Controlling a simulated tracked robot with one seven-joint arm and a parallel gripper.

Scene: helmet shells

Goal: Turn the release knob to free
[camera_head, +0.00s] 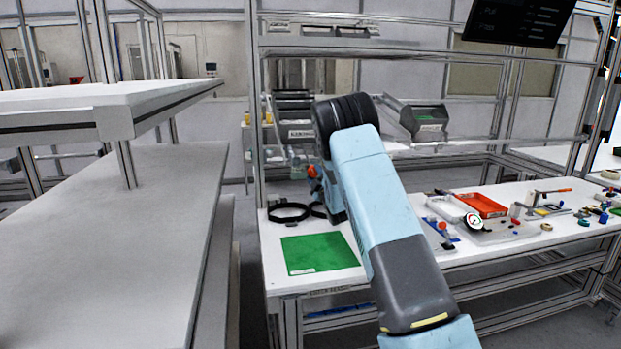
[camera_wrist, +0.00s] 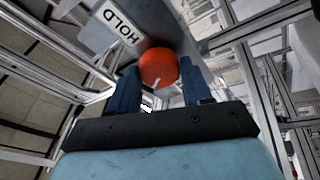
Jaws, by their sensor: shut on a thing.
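The release knob (camera_wrist: 158,66) is a round orange-red knob with a white pointer mark on its near lower edge. It sits on a grey surface beside a white label reading HOLD (camera_wrist: 122,26). My gripper (camera_wrist: 160,78) has its two blue fingers on either side of the knob and is shut on it. In the head view, a small orange-red part that looks like the knob (camera_head: 313,173) shows just left of my arm's dark wrist. My arm hides most of the gripper and whatever the knob is mounted on there. No free label is readable.
The white bench carries a green mat (camera_head: 319,253) and black rings (camera_head: 288,212) left of my arm. A red tray (camera_head: 482,205), a dial gauge (camera_head: 473,219) and small tools lie to the right. Metal frame posts and grey bins (camera_head: 423,120) stand close behind.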

